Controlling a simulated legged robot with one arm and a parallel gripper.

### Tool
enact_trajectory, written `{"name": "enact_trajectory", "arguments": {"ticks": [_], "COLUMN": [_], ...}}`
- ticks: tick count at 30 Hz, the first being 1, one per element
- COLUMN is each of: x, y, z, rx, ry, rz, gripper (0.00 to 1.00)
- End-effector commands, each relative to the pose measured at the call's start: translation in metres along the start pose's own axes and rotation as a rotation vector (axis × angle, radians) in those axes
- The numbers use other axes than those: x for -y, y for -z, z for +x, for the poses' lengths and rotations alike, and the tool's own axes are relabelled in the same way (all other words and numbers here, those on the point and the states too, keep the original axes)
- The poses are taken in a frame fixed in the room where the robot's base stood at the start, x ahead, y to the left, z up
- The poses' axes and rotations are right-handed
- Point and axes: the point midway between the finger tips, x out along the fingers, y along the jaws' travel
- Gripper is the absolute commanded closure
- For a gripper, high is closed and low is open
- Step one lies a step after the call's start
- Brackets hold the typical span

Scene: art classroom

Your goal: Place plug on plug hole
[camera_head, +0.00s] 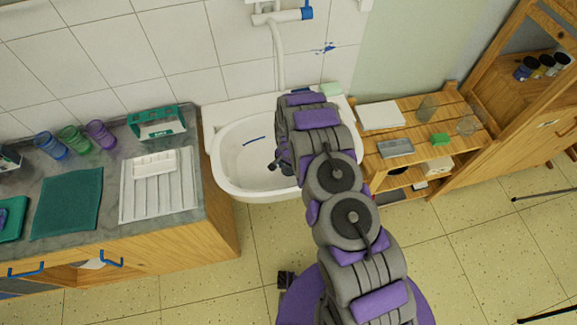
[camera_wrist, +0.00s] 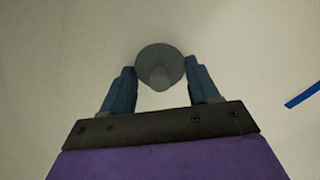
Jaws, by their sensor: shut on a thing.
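My gripper (camera_wrist: 160,82) is shut on the plug (camera_wrist: 160,65), a round dark grey disc with a small raised knob, seen in the wrist view between the two blue fingertips. Pale basin surface lies behind it. In the head view my arm reaches into the white sink (camera_head: 232,172), and the gripper is mostly hidden behind the arm. The plug hole cannot be seen in either view; the plug or my arm may cover it. I cannot tell whether the plug touches the basin.
A blue mark lies in the basin (camera_wrist: 303,93). A faucet (camera_head: 290,14) is on the wall above. A counter (camera_head: 218,225) with a white drying rack (camera_head: 158,190) and cups stands left. A wooden shelf (camera_head: 400,163) with trays stands right. The floor in front is free.

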Motion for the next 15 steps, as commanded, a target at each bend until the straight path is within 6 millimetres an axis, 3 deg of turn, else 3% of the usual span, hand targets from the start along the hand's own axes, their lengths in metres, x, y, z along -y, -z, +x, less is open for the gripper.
{"name": "enact_trajectory", "arguments": {"ticks": [8,15], "x": [-0.0001,-0.0001], "y": [0.0000,0.0000], "z": [0.0001,-0.0001], "rx": [0.000,0.000], "ry": [0.000,0.000], "rz": [0.000,0.000], "gripper": [0.15,0.14]}}
